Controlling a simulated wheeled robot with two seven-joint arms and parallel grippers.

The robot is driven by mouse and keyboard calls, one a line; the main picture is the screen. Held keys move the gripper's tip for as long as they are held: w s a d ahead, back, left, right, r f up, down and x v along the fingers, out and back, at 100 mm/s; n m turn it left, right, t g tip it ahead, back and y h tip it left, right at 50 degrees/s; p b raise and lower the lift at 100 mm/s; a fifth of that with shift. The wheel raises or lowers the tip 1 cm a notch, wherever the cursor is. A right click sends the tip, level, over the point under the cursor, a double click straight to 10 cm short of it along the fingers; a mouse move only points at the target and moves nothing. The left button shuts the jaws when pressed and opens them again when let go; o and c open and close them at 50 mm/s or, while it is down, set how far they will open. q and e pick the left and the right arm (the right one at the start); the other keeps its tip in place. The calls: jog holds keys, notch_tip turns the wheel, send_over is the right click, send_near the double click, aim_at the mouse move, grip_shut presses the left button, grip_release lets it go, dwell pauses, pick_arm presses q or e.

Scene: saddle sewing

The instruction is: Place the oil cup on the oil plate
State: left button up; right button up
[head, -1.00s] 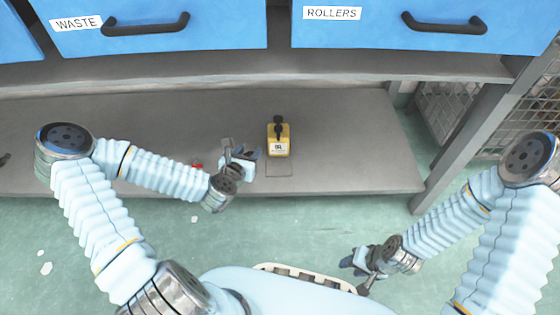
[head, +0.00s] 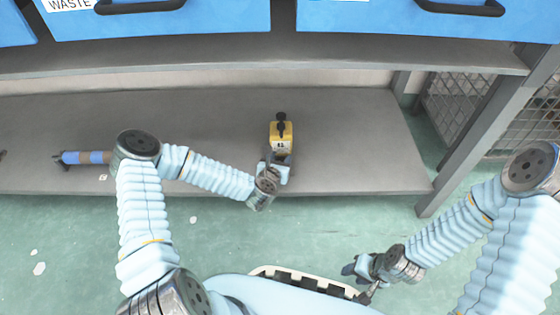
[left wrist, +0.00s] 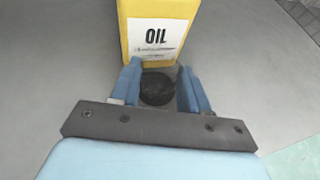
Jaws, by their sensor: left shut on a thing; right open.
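A small dark round cup (left wrist: 157,88), which I take for the oil cup, is between the fingers of my left gripper (left wrist: 158,72) in the left wrist view. My left gripper (head: 277,164) is shut on it, low over the shelf, right in front of the yellow oil container. The cup cannot be made out in the head view. The square oil plate outline seen earlier in front of the container is hidden by the gripper; I cannot tell whether the cup touches it. My right gripper (head: 362,276) is open and empty, off the shelf's front edge.
The yellow oil container (head: 281,136), labelled OIL, stands upright on the grey shelf (head: 350,140); it also fills the top of the left wrist view (left wrist: 150,12). A blue and brown roller (head: 86,157) lies at the left. Blue drawers (head: 400,24) overhang above. The shelf's right side is clear.

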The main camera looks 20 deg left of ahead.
pick_arm(q)
jog(key=shift+r, duration=0.1)
jog(key=o, duration=1.2)
